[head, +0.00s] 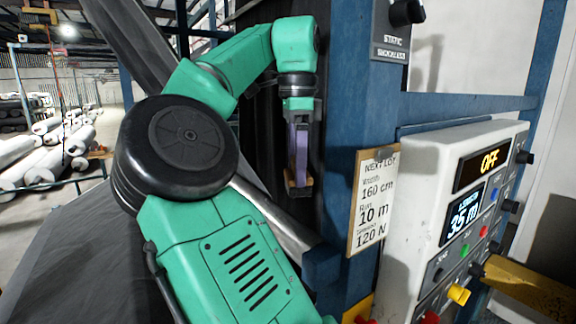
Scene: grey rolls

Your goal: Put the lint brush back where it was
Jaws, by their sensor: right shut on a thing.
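My right gripper (299,178) points down at the end of the green arm, in front of a dark upright surface. It is shut on a narrow purple thing with a brown part at its lower end, which looks like the lint brush (302,148). The gripper's fingers hide part of it. It hangs upright, left of the blue post, and I cannot tell whether it touches anything. My left gripper is out of view.
A blue post (350,110) stands right of the gripper. A clipboard reading "NEXT LOT" (373,200) and a white control box (412,200) with an "OFF" display and several knobs are at the right. Pale rolls (50,160) lie far left.

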